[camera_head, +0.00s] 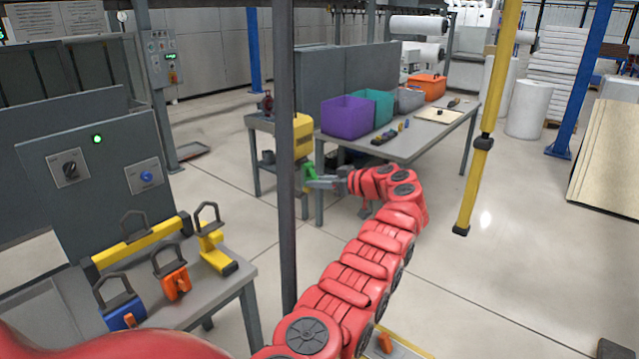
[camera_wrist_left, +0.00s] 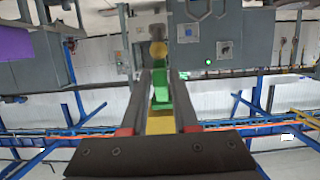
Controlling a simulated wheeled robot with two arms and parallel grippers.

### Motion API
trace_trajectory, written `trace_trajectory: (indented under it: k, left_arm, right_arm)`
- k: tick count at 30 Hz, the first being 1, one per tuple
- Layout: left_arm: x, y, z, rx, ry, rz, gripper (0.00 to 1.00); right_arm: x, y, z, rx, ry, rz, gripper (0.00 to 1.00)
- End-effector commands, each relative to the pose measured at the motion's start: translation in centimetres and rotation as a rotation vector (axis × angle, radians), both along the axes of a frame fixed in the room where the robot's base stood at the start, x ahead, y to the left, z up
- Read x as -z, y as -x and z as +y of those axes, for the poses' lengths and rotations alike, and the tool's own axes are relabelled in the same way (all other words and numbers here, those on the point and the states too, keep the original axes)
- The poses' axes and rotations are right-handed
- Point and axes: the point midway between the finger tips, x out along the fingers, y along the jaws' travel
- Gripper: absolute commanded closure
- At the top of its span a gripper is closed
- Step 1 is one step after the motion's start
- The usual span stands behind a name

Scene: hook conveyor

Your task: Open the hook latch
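My left gripper (camera_head: 318,183) is far from my body, beside a small green hook part (camera_head: 309,179), left of the grey workbench. A yellow block (camera_head: 302,136) shows just above the green part. In the left wrist view the green part (camera_wrist_left: 161,90) is between the two fingers of my left gripper (camera_wrist_left: 160,78). The fingers stand apart on either side of it. I cannot tell whether they touch it. A yellow piece (camera_wrist_left: 160,124) shows between the fingers nearer the palm. The latch's own state is too small to make out. My right gripper is not in view.
A grey post (camera_head: 286,150) stands left of my left gripper. The workbench (camera_head: 420,140) holds a purple bin (camera_head: 347,117), a teal bin (camera_head: 372,107) and an orange case (camera_head: 427,87). A control panel (camera_head: 105,180) and a table with padlock-like pieces are at left. A yellow pole (camera_head: 488,120) hangs at right.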

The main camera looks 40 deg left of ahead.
Motion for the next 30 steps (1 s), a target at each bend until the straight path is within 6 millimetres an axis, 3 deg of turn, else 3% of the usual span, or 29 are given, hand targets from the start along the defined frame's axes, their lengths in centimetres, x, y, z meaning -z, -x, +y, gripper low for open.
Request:
trace_trajectory:
  k: [1,4,11,30]
  left_arm:
    - [0.0,0.0,0.0,0.000,0.000,0.000,0.83]
    - [0.0,0.0,0.0,0.000,0.000,0.000,1.00]
    - [-0.5,0.0,-0.1,-0.001,0.029,-0.004,1.00]
    - [-1.9,-0.2,-1.1,0.002,0.196,-0.022,1.00]
  right_arm:
    - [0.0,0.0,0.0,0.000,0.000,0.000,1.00]
    - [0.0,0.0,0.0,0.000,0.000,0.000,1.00]
    - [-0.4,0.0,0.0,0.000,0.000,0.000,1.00]
    - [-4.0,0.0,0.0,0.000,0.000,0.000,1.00]
